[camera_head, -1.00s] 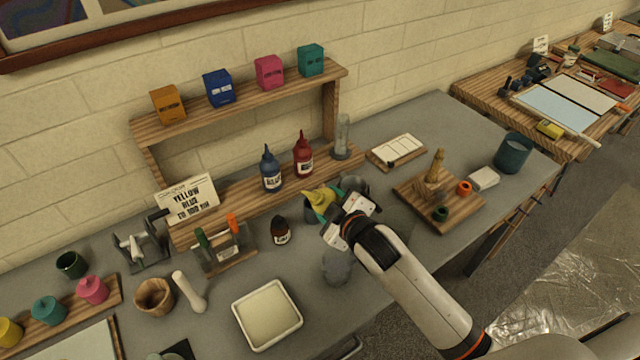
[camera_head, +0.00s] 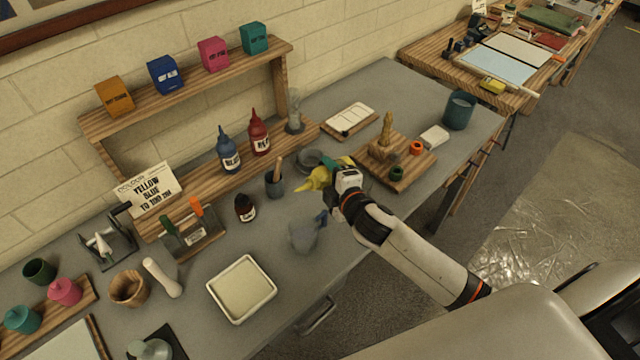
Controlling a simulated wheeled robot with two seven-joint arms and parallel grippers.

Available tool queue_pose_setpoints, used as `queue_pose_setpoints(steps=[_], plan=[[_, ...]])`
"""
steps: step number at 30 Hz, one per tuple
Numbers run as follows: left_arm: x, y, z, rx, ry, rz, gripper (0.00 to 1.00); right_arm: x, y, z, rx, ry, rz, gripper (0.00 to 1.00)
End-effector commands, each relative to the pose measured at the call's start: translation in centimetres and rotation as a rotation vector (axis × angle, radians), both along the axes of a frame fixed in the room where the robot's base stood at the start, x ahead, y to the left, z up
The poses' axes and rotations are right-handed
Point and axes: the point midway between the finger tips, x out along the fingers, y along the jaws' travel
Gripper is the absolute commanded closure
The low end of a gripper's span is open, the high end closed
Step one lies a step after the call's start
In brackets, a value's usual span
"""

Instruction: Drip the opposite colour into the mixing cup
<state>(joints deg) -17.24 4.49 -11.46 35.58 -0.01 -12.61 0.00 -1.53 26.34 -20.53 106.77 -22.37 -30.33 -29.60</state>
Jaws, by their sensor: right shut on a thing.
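My right gripper (camera_head: 346,182) is shut on a yellow bottle (camera_head: 322,177), held tilted above the table with its narrow end to the left. Part of the bottle is hidden by the gripper. A clear cup (camera_head: 303,236) with a blue patch near its rim stands below and left of the gripper, apart from it. A small blue-grey cup (camera_head: 275,188) with a stick in it stands left of the bottle. A blue bottle (camera_head: 229,153) and a red bottle (camera_head: 259,136) stand upright on the wooden shelf base. I cannot tell which cup is the mixing cup. My left gripper is not in view.
A grey dish (camera_head: 309,159) sits behind the yellow bottle. A wooden board (camera_head: 397,174) with small pots is at right.

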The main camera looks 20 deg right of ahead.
Motion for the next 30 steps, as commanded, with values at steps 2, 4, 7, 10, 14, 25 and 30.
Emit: queue_pose_setpoints(steps=[2,4,7,10,14,25,30], plan=[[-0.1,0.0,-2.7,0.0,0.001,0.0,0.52,0.5,-1.2,-1.5,-0.137,-0.053,-0.001,0.57],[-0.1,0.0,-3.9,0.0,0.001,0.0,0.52,0.6,-1.6,-1.7,-0.249,-0.096,0.001,0.57],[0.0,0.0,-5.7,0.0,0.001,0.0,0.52,0.4,-0.9,-1.5,-0.437,-0.165,0.0,0.57],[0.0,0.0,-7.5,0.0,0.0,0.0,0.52,0.3,-0.6,-1.3,-0.619,-0.23,0.0,0.57],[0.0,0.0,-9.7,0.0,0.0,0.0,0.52,-0.1,0.4,-1.2,-0.848,-0.313,-0.001,0.57],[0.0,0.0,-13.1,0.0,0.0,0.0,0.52,-1.4,4.0,-0.1,-1.329,-0.487,-0.005,0.57],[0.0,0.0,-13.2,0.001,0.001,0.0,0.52,-1.6,4.3,0.1,-1.377,-0.503,-0.003,0.57]])
